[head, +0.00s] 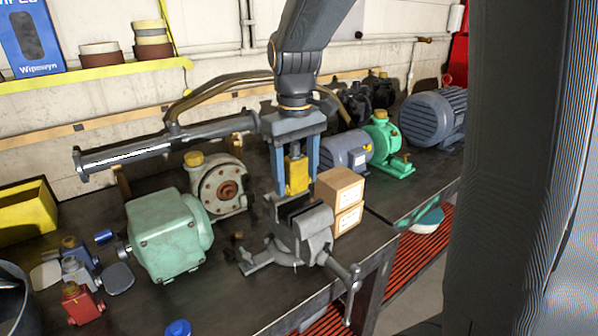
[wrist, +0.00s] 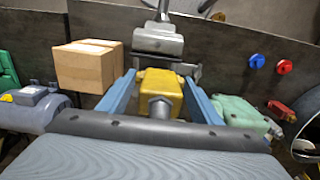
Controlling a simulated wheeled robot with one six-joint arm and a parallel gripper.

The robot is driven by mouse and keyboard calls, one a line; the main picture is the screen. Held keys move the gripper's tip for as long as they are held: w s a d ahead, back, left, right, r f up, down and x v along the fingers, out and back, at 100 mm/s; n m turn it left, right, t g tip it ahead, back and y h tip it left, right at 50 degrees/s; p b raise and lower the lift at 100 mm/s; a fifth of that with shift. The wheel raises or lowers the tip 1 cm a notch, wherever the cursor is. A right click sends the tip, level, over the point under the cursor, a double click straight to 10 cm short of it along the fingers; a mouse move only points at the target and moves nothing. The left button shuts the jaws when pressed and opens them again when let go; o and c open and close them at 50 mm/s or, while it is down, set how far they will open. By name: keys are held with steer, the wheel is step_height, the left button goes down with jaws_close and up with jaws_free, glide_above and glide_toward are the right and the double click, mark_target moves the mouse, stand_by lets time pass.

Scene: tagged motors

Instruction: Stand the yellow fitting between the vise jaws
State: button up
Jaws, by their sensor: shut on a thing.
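The yellow fitting (head: 297,175) is a boxy block with a grey threaded stub on top, held upright between the blue fingers of my gripper (head: 297,178). The wrist view also shows the fitting (wrist: 161,90) between the two fingers (wrist: 161,98). The grey vise (head: 300,230) stands on the bench near its front edge, directly below the fitting in the head view. Its jaws also show in the wrist view (wrist: 158,40), beyond the fitting. The fitting's lower end appears just above the jaws; I cannot tell whether it touches them.
Two stacked cardboard boxes (head: 341,190) stand close to the right of the vise. A pale green motor housing (head: 168,235) and a flanged pump (head: 222,188) stand to the left. A green pump (head: 382,145) and a blue-grey motor (head: 435,117) are further back right.

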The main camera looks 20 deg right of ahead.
mark_target(299, 205)
steer(key=f, duration=0.1)
steer(key=d+f+b, duration=0.1)
steer(key=w+f, duration=0.1)
steer(key=shift+d+b, duration=0.25)
steer(key=shift+b, duration=0.15)
steer(key=shift+w+d+f+b, duration=0.1)
steer(key=shift+f+b, duration=0.5)
steer(key=shift+b, duration=0.05)
step_height(299, 205, down, 2)
steer(key=b, duration=0.2)
steer(key=shift+f+b, duration=0.2)
steer(key=shift+b, duration=0.1)
steer(key=shift+s+a+f+b, duration=0.2)
steer(key=shift+f, duration=0.3)
steer(key=shift+s+a+f+b, duration=0.15)
steer(key=shift+a+f, duration=0.05)
steer(key=shift+f, duration=0.3)
